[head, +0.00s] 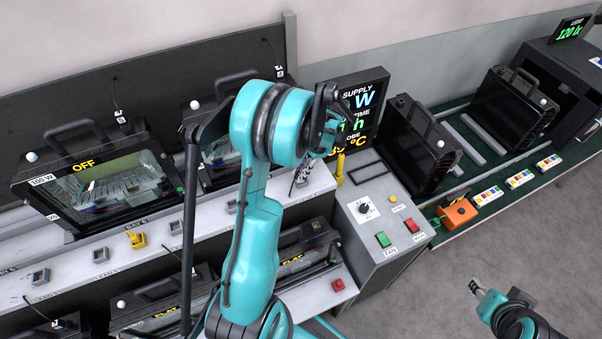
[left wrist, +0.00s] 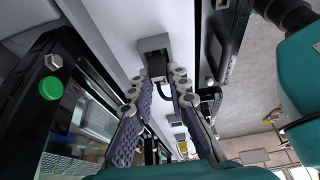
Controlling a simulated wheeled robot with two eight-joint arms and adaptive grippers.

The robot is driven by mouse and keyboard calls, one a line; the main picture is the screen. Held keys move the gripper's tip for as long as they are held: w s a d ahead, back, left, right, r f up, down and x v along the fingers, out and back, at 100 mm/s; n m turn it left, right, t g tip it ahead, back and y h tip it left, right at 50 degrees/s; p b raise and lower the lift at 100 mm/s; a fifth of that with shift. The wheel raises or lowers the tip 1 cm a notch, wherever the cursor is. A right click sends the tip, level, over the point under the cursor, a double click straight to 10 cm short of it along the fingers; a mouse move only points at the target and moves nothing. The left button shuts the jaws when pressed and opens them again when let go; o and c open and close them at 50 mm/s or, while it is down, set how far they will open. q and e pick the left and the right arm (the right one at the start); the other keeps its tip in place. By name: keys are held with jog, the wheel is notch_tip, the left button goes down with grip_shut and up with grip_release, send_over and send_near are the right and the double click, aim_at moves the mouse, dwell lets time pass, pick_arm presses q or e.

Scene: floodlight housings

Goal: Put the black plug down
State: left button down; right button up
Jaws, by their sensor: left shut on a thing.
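My left gripper (left wrist: 160,84) fills the middle of the left wrist view, with purple pads and grey rollers on its two fingers. It is shut on the black plug (left wrist: 161,91), of which only a small dark part shows between the fingertips. A grey socket block (left wrist: 153,45) on the white ledge is just beyond the fingertips; I cannot tell whether the plug touches it.
Floodlight housings stand along the bench, one marked OFF (head: 85,180). A yellow plug (head: 136,239) and several grey sockets (head: 100,254) line the white ledge (head: 70,268). A control box (head: 385,222) with buttons stands right of my left arm. Grey floor lies free at right.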

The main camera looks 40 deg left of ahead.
pick_arm(q)
jog(key=shift+f, duration=0.35)
jog(key=shift+f, duration=0.2)
jog(key=c, duration=1.5)
grip_release()
jog(key=shift+d, duration=0.1)
jog(key=shift+o, duration=0.2)
jog(key=shift+r, duration=0.1)
